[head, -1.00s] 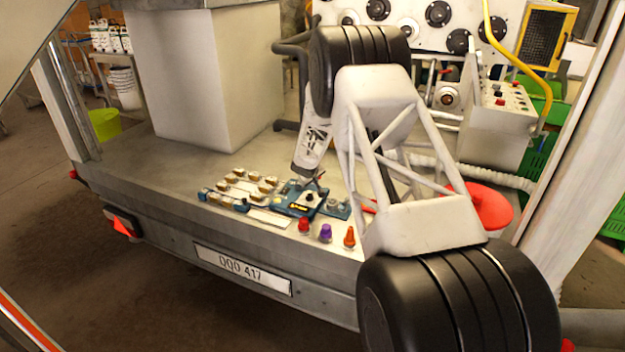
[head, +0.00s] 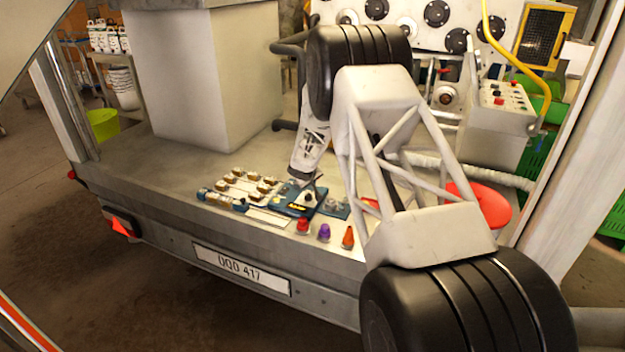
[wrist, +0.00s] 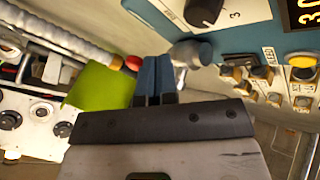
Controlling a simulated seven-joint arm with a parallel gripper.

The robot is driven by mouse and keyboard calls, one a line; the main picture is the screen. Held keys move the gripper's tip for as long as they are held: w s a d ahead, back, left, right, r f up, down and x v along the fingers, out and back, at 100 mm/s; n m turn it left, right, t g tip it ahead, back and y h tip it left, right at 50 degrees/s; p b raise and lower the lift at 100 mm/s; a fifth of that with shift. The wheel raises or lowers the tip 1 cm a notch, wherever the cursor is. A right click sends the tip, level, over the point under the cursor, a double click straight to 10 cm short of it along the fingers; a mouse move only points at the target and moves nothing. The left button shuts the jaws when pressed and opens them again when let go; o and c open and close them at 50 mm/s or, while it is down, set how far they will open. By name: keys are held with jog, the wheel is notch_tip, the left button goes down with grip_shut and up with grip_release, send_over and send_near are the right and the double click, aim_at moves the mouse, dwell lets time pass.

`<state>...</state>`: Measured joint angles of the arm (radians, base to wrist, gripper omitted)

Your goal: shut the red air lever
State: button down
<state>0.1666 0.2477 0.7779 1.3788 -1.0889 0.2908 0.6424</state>
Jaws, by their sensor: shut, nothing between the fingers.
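A small red lever-like handle (head: 445,70) shows at the back in the head view, on the pipework above a round metal fitting; I cannot tell its position clearly. A small red end (wrist: 133,62) shows beside the fingers in the wrist view; I cannot tell whether it belongs to a lever. My gripper (wrist: 157,62) is shut and empty, its two blue-dark fingers together. In the head view my gripper (head: 302,183) is low over the blue control panel (head: 298,206), well in front of and left of the handle. A grey knob (wrist: 190,52) is just right of the fingertips.
Small brass-topped switches (head: 240,185) lie left of the panel. A large grey box (head: 195,75) stands on the deck.

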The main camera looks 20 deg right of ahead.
jog(key=shift+s+a, duration=0.55)
jog(key=shift+a, duration=0.05)
jog(key=s+r, duration=0.6)
jog(key=r, duration=0.2)
jog(key=shift+a, duration=0.4)
jog(key=shift+s, duration=0.1)
jog(key=s+a+r+m+g, duration=0.1)
jog(key=s+a+r, duration=0.3)
jog(key=s+r, duration=0.75)
jog(key=s+a+r+m+g, duration=0.1)
jog(key=s+a+r, duration=0.3)
jog(key=s+r, duration=0.75)
jog(key=s+a+y, duration=0.1)
jog(key=s+a, duration=0.2)
jog(key=s, duration=0.8)
jog(key=s+a+r+g+y, duration=0.1)
jog(key=s+a, duration=0.2)
jog(key=s, duration=0.8)
jog(key=s+a+y, duration=0.2)
jog(key=s+a, duration=0.1)
jog(key=s, duration=0.8)
jog(key=shift+a+r+g, duration=0.25)
jog(key=shift+a+g, duration=0.05)
jog(key=shift+a, duration=0.1)
